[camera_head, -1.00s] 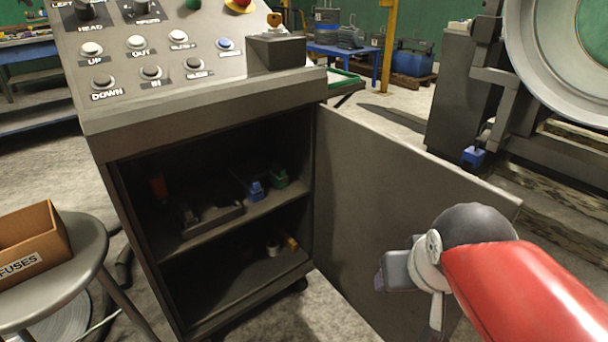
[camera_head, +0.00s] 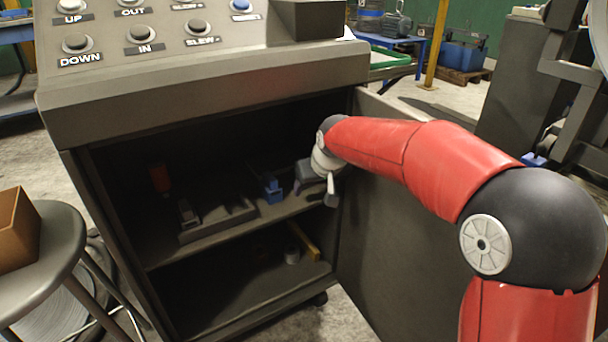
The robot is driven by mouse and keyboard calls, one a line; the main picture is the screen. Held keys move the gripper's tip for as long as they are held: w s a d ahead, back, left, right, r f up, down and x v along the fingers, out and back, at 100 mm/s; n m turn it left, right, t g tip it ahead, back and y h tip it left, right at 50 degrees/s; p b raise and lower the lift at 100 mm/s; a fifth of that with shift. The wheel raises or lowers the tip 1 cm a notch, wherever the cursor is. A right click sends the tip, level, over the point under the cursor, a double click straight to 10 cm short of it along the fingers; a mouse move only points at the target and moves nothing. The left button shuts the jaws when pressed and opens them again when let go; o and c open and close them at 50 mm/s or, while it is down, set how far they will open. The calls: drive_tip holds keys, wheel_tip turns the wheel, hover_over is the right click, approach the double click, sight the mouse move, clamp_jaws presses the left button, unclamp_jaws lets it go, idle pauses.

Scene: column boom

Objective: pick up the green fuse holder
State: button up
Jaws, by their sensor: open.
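The green fuse holder does not show now; my gripper and wrist cover the right end of the upper shelf, where it stood in the earlier view. My gripper (camera_head: 318,184) is at the right side of the cabinet opening, at the level of the upper shelf (camera_head: 232,224). It looks empty, with its jaws open, though the fingertips are hard to make out. A blue fuse holder (camera_head: 272,189) stands on the shelf just left of my gripper. I cannot tell how close my fingers are to the green one.
A grey tray (camera_head: 222,222) and an orange item (camera_head: 160,179) are further left on the shelf. The open cabinet door (camera_head: 385,240) stands right of the opening, below my arm. The console's overhang (camera_head: 210,98) is above. A stool (camera_head: 45,250) with a box (camera_head: 16,230) is at left.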

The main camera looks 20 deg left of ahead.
drive_tip(key=w+a, duration=0.1)
drive_tip(key=w, duration=0.1)
drive_tip(key=w+a, duration=0.3)
drive_tip(key=w, duration=0.1)
drive_tip(key=shift+a+p, duration=0.3)
drive_tip(key=shift+p, duration=0.05)
drive_tip(key=shift+w+a, duration=0.75)
drive_tip(key=shift+w, duration=0.1)
drive_tip(key=shift+x, duration=1.5)
drive_tip(key=shift+d, duration=0.1)
drive_tip(key=c, duration=1.2)
